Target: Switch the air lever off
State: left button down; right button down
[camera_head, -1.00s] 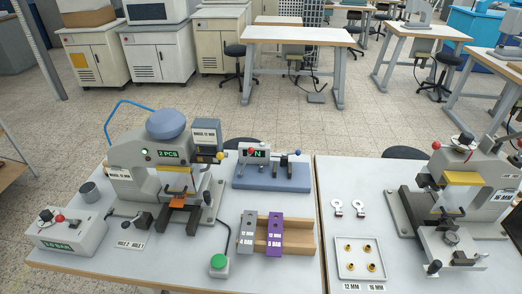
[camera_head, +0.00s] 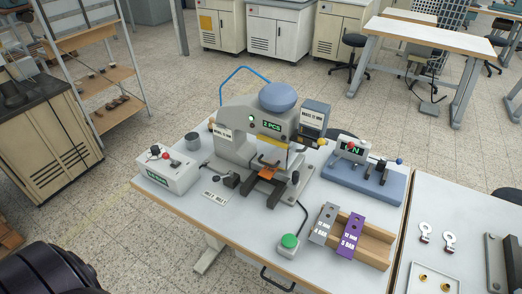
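The air box (camera_head: 160,180) is a pale box with a green-lit pressure display on its front, at the left corner of the table. On its top are a red ball knob (camera_head: 165,155), which looks like the lever's end, and a dark round part (camera_head: 155,150). The lever's exact angle is too small to tell. The stamping press (camera_head: 240,135) stands to the right of the box, with a blue round top and a green "2 PCS" display. Neither gripper shows in this view.
A grey cup (camera_head: 192,141) stands behind the box. A green button (camera_head: 289,241) sits near the table's front edge. A wooden holder (camera_head: 372,246) with grey and purple blocks and a blue-based fixture (camera_head: 365,182) are to the right.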

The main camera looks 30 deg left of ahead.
aim_at(165, 155)
jog(key=u, duration=1.6)
